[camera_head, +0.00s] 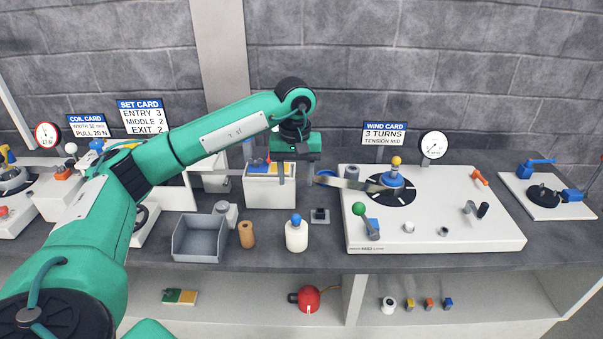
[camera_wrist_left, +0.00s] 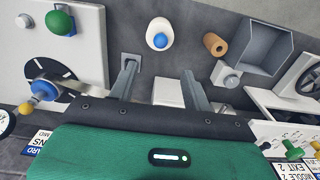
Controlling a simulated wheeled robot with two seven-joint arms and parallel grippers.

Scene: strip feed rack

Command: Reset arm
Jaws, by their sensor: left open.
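My left arm (camera_head: 205,140) comes in from the left and reaches over the bench. My left gripper (camera_head: 295,168) hangs down at its end, above and in front of the white box (camera_head: 270,193) with red and blue tops. In the left wrist view my gripper (camera_wrist_left: 161,85) has its two grey fingers spread apart, with nothing held between them. A white box shows beyond the fingers there. My right arm and right gripper are not in view.
A white winding unit (camera_head: 460,235) with a black disc stands right of the gripper. A grey tray (camera_head: 198,246), a tan roll (camera_head: 246,235) and a white blue-capped bottle (camera_head: 296,236) stand near the bench front. Sign cards and dials stand behind.

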